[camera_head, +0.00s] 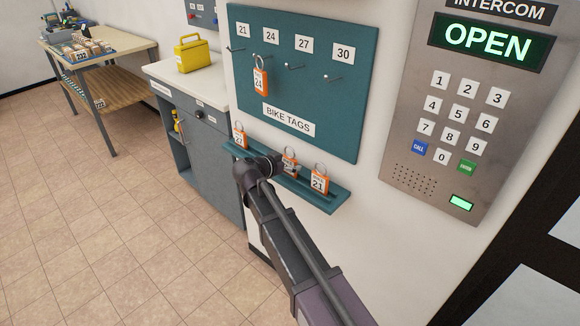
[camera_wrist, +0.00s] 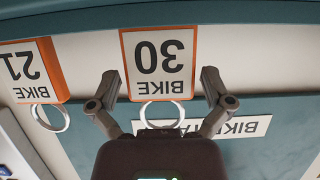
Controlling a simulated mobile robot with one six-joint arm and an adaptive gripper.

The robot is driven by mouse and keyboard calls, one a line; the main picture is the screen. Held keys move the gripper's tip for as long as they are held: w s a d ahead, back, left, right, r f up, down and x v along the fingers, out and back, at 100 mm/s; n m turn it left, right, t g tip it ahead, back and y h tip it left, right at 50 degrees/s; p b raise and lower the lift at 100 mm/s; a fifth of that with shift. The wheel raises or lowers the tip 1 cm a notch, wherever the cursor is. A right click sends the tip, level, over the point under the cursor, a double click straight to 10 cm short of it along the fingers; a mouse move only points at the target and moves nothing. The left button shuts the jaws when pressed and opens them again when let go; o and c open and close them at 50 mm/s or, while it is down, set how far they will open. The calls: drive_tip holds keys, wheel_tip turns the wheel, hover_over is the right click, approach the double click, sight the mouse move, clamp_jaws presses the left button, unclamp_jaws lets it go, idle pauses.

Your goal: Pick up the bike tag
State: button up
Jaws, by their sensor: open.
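In the wrist view, which is upside down, an orange-edged bike tag marked 30 (camera_wrist: 158,62) stands between my gripper's (camera_wrist: 160,84) two open fingers. I see no clear contact. Its metal ring (camera_wrist: 163,114) points toward my palm. In the head view my gripper is at the small shelf (camera_head: 318,199) and partly hides the middle tag (camera_head: 289,157). The tag marked 21 (camera_head: 320,179) is at the shelf's right end and also shows left in the wrist view (camera_wrist: 32,70). Another tag (camera_head: 239,136) is at the left end.
Above the shelf is a teal BIKE TAGS board (camera_head: 340,110) with hooks; a tag marked 24 (camera_head: 260,77) hangs there. An intercom panel (camera_head: 468,100) is to the right. A grey cabinet (camera_head: 212,150) with a yellow case (camera_head: 192,54) stands left, close to the shelf.

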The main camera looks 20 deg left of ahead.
sight(289, 158)
drive_tip(key=c, duration=0.9)
drive_tip(key=shift+r, duration=0.2)
wheel_tip(289, 158, up, 2)
drive_tip(key=p, duration=0.2)
drive_tip(key=shift+r+p, duration=0.1)
drive_tip(key=shift+p, duration=0.2)
drive_tip(key=shift+r+p, duration=0.8)
drive_tip(key=shift+p, duration=0.05)
drive_tip(key=s, duration=1.6)
drive_tip(key=shift+d+r+p, duration=0.3)
drive_tip(key=shift+r+p, duration=0.05)
drive_tip(key=shift+r, duration=0.05)
